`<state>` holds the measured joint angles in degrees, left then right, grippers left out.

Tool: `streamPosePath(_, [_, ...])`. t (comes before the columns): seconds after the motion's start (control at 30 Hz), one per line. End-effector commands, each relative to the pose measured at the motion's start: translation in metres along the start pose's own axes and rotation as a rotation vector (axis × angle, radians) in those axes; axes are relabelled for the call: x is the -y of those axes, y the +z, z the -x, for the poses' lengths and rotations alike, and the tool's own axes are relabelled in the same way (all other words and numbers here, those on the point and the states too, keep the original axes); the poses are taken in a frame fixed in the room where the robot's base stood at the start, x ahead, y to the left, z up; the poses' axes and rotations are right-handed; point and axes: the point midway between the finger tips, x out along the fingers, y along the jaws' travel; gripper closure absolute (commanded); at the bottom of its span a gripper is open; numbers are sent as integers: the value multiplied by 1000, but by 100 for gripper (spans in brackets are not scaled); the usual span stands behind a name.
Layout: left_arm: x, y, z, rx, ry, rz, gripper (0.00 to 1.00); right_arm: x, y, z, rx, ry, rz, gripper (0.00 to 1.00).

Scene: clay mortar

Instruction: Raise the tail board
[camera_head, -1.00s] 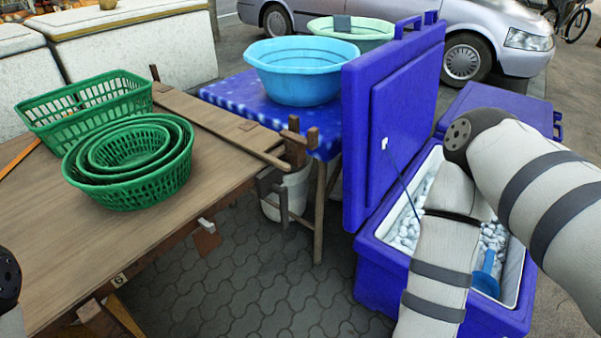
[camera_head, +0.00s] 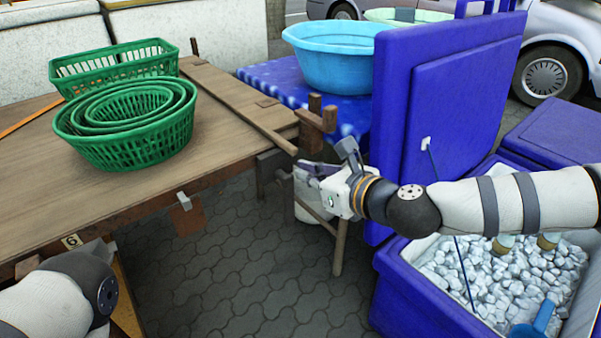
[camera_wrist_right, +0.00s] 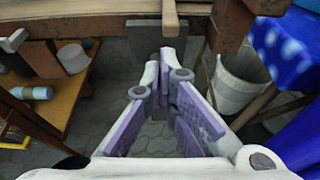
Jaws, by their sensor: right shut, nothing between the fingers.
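A flat wooden board (camera_head: 235,108) with metal hinge plates lies along the right end of the wooden bed (camera_head: 70,205). It looks like the tail board and lies about level with the bed. My right gripper (camera_head: 306,172) is shut and empty, just below and right of the board's near end, beside a brown wooden post (camera_head: 316,120). In the right wrist view the gripper (camera_wrist_right: 160,75) points toward the board's end (camera_wrist_right: 170,16), which is above the fingertips and apart from them. My left gripper is out of view; only part of my left arm shows at lower left.
Nested green baskets (camera_head: 130,125) and a green crate (camera_head: 115,65) stand on the bed. A blue basin (camera_head: 335,55) sits on a blue-covered table. A blue cooler (camera_head: 400,285) of ice with a raised lid (camera_head: 450,100) stands close to my right arm. A white bucket (camera_wrist_right: 235,88) is below.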

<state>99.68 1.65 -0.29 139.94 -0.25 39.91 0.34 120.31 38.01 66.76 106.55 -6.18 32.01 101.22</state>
Motion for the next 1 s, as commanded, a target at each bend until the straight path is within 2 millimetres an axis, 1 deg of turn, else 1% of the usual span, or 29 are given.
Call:
streamPosePath(0.03, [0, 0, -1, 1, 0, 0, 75, -1, -1, -8, -1, 1, 1, 100])
streamPosePath(0.1, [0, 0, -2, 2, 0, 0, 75, 0, -1, -17, -1, 0, 2, 100])
streamPosePath(0.27, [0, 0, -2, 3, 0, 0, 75, -1, -1, -27, -1, 1, 1, 100])
streamPosePath(0.67, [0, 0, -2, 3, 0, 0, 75, -1, 0, -27, -1, 3, -4, 100])
streamPosePath(1.0, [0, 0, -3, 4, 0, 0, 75, -1, 7, -25, 0, 23, -65, 100])
